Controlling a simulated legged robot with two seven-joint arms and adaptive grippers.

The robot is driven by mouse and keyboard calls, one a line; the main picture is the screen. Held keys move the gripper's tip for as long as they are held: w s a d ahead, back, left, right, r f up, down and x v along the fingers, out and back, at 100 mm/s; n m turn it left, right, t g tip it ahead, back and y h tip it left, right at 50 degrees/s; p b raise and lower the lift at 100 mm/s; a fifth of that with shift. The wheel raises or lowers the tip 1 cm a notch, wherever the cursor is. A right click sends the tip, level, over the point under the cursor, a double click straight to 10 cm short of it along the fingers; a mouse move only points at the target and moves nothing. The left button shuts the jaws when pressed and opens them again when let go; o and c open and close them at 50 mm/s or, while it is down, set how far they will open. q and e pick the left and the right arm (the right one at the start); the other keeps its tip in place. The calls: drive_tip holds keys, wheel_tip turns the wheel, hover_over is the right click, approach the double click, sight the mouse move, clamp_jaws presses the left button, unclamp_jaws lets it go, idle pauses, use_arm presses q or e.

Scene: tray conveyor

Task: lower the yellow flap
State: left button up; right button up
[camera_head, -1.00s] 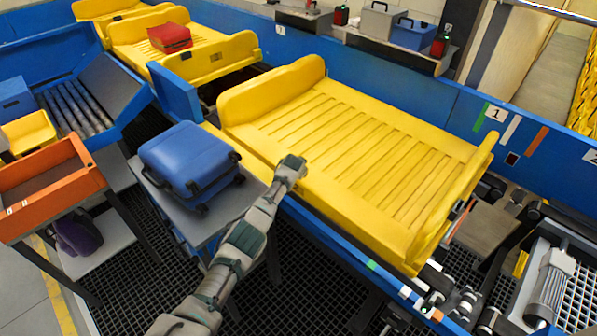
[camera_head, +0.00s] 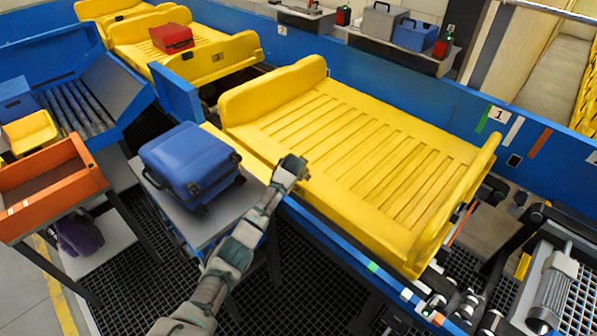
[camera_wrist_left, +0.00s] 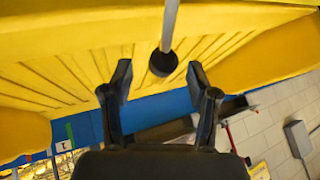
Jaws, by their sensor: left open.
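The large yellow tray (camera_head: 345,140) has raised end walls and a slatted floor. A yellow panel (camera_head: 233,143) runs along its near side, partly behind the blue suitcase and my arm; I cannot tell whether this is the flap. My left gripper (camera_head: 292,168) is over the tray's near edge. In the left wrist view my open left gripper (camera_wrist_left: 158,78) has a grey rod with a black round tip (camera_wrist_left: 163,62) showing between its fingers. The fingers do not visibly touch the rod. A yellow band (camera_wrist_left: 90,20) crosses the top of that view. My right gripper is not in view.
A blue suitcase (camera_head: 190,165) lies on a grey stand (camera_head: 215,222) left of my arm. An orange bin (camera_head: 85,160) is at the left. More yellow trays, one with a red case (camera_head: 171,39), are farther back. A blue wall (camera_head: 400,80) runs behind the tray.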

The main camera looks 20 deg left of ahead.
use_arm(q)
drive_tip(key=v, duration=0.6)
drive_tip(key=shift+d, duration=0.15)
drive_tip(key=shift+s, duration=0.1)
